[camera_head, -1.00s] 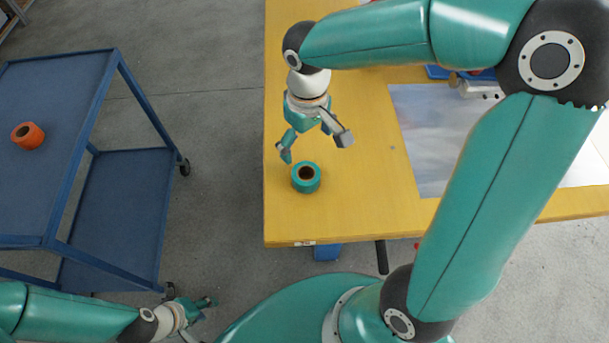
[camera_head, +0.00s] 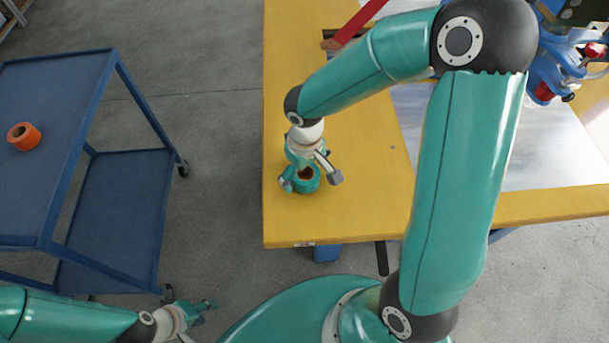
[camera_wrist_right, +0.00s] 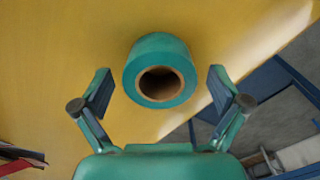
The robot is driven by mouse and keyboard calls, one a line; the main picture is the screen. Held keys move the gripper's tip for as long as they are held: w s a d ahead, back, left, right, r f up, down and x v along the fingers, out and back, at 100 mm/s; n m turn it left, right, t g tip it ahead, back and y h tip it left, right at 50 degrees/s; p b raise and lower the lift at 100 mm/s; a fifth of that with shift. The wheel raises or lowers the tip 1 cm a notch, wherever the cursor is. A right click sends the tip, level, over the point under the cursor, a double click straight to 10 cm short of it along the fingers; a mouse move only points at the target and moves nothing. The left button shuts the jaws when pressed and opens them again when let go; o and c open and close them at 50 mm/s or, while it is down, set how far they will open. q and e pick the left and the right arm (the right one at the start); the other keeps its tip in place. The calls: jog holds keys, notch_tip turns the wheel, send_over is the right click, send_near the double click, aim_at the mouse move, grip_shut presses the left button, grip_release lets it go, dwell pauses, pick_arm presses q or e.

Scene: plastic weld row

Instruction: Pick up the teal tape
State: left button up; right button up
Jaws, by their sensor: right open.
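The teal tape (camera_head: 307,180) is a roll with a brown core, lying flat on the yellow table near its left front corner. In the right wrist view the tape (camera_wrist_right: 159,72) lies ahead of and between the two open fingers, with a gap on each side. My right gripper (camera_head: 311,181) is open above and around the tape, partly hiding it in the head view; it also shows in the right wrist view (camera_wrist_right: 160,95). My left gripper (camera_head: 200,318) is low at the left, beside the blue cart and away from the table; its fingers are too small to judge.
The yellow table (camera_head: 300,225) ends just left of and in front of the tape. A grey sheet (camera_head: 545,155) covers its right part, with blue equipment (camera_head: 565,60) at the back right. An orange tape roll (camera_head: 24,136) sits on the blue cart (camera_head: 60,85) at left.

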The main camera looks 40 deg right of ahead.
jog(key=c, duration=1.3)
jog(key=shift+r, duration=0.2)
